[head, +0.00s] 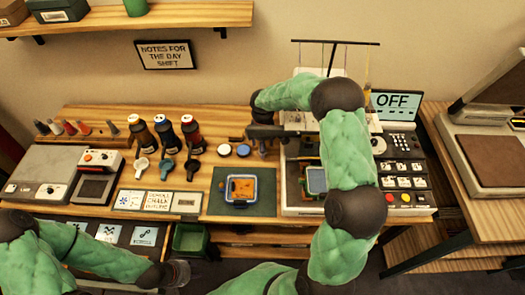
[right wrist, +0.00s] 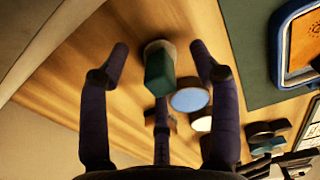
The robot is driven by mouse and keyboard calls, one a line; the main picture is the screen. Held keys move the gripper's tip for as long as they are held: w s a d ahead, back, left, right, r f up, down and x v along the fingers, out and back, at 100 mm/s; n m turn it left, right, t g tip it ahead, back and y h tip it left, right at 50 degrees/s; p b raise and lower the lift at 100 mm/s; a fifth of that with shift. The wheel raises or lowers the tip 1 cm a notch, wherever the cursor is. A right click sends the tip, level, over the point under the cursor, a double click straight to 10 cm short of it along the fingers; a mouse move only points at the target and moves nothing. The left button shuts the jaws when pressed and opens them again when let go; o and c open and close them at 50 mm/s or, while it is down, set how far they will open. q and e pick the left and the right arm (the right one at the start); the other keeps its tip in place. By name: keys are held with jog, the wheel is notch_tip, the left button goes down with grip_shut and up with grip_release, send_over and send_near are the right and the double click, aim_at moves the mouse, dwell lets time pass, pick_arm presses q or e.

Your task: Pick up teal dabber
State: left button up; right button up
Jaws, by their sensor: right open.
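The teal dabber (right wrist: 158,70), a stubby teal block with a paler cap-like end, shows in the right wrist view between the fingers of my right gripper (right wrist: 160,52). The fingers are spread, with a visible gap on both sides of it. In the head view my right gripper (head: 262,146) is over the back of the wooden table, just right of two round lids, and I cannot make out the dabber there. My left gripper (head: 178,272) is low at the front edge, away from the dabber; its fingers are too unclear to tell their opening.
Several bottles (head: 165,133) stand to the left. A blue-rimmed tray (head: 240,189) sits on a green mat (head: 263,207). A control console (head: 400,170) is at the right.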

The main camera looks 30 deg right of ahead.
jog(key=shift+f, duration=0.9)
jog(key=c, duration=1.2)
jog(key=shift+o, duration=0.2)
jog(key=shift+r, duration=0.15)
jog(key=shift+w+a+r+p, duration=0.2)
jog(key=shift+r+p, duration=0.15)
jog(key=shift+r, duration=0.15)
notch_tip(320, 180, up, 11)
jog(key=p, duration=0.2)
jog(key=shift+f+p, duration=0.2)
jog(key=shift+p, duration=0.15)
jog(key=w+a+p, duration=0.2)
jog(key=w+a, duration=1.1)
jog(key=w, duration=0.1)
jog(key=shift+w+f+p, duration=0.15)
jog(key=shift+w+p, duration=0.15)
jog(key=shift+p, duration=0.05)
